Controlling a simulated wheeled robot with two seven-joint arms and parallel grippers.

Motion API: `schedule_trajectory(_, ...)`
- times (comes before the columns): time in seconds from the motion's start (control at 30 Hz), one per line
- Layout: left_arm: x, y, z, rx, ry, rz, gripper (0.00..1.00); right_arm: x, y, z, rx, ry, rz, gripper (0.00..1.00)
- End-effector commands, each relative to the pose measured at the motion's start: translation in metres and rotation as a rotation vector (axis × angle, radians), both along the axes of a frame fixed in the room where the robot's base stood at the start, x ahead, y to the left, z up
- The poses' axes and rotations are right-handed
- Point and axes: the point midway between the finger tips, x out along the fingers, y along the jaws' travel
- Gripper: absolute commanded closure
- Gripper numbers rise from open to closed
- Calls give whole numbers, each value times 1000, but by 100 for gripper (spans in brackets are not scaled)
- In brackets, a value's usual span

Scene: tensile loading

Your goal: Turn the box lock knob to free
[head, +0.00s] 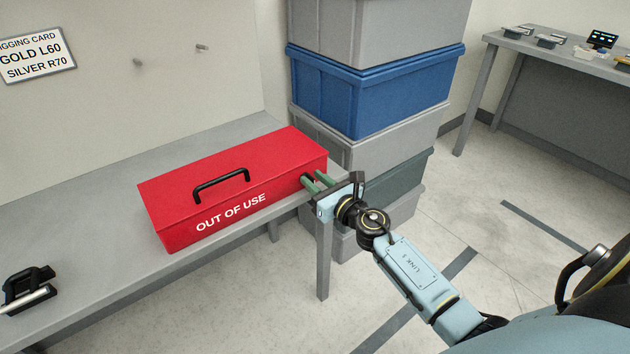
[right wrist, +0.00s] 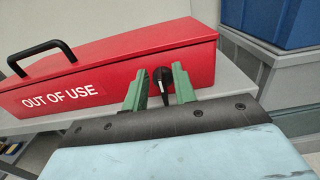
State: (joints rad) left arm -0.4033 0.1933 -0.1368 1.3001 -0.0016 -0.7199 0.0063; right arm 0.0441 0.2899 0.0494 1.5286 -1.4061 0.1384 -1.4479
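A red box (head: 240,180) marked OUT OF USE, with a black handle on its lid, sits shut on the grey bench. It also shows in the right wrist view (right wrist: 120,68). A black lock knob (right wrist: 162,82) is on the box's right end. My right gripper (head: 314,182) is at that end, its green fingers pointing at the box. In the right wrist view its fingers (right wrist: 158,88) stand on either side of the knob with gaps showing, so it is open around the knob. In the head view the fingers largely hide the knob. My left gripper is not clearly seen.
The grey bench (head: 80,215) carries a black and silver tool (head: 28,290) at its left end. A stack of grey and blue crates (head: 370,95) stands close behind the box's right end. A wall card (head: 36,56) hangs at upper left. Another table (head: 560,60) is at far right.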

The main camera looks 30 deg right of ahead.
Motion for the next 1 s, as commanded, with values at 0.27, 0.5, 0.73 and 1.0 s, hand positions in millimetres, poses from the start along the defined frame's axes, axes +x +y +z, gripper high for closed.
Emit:
schedule_trajectory(0.27, 1, 0, 1, 1, 0, 1, 64, 3, 1, 0, 0, 1, 0, 73)
schedule_trajectory(0.5, 1, 0, 1, 1, -1, 1, 64, 3, 0, 0, 1, 1, 0, 95)
schedule_trajectory(0.73, 1, 1, 1, 0, -2, 1, 64, 3, 0, 0, 1, 1, 0, 100)
schedule_trajectory(1.0, 1, 1, 2, 0, -5, 1, 64, 3, 0, 0, 46, 5, 0, 100)
